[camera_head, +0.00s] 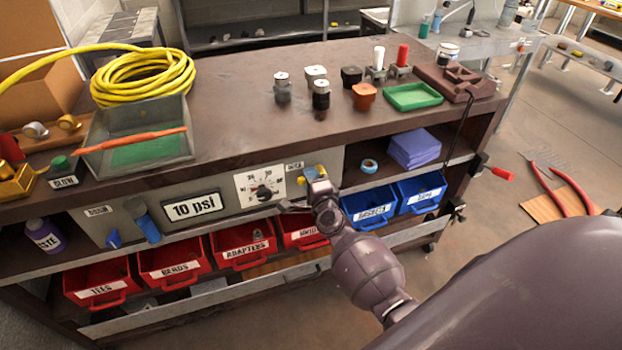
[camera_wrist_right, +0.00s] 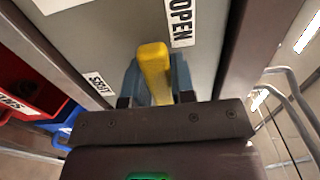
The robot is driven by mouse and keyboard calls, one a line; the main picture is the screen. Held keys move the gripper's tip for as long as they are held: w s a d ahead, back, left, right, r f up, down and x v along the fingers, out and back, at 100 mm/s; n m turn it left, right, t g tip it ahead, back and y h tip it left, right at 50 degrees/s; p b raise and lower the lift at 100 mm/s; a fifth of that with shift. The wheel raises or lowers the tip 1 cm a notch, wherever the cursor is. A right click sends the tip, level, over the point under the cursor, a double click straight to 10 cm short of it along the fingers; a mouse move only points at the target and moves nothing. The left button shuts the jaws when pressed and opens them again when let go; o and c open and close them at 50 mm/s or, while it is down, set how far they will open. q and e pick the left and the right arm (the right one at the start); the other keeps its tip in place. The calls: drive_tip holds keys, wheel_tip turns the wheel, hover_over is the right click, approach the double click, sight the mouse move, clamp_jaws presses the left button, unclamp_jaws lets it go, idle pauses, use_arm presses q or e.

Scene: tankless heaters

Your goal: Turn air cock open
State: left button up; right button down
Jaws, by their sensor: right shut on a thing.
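The air cock's yellow handle (camera_head: 311,174) is on the grey front panel (camera_head: 335,160) under the bench top, right of the pressure dial (camera_head: 263,187). My right gripper (camera_head: 318,184) is at it. In the right wrist view the yellow handle (camera_wrist_right: 154,68) stands between the blue-grey fingers of my right gripper (camera_wrist_right: 157,85), which are shut on it. An OPEN label (camera_wrist_right: 181,22) is above and right of the handle there, and a SHUT label (camera_wrist_right: 98,84) is to its lower left. The cock's body is mostly hidden by the handle and fingers. My left gripper is out of view.
Red bins (camera_head: 170,266) and blue bins (camera_head: 418,192) sit below and right. A yellow hose coil (camera_head: 143,75) lies on the bench top (camera_head: 235,85).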

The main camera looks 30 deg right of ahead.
idle(0.3)
drive_tip(key=c, duration=1)
unclamp_jaws()
drive_tip(key=shift+o, duration=0.2)
drive_tip(key=v, duration=1.1)
drive_tip(key=shift+p, duration=0.3)
drive_tip(key=shift+w+f, duration=0.1)
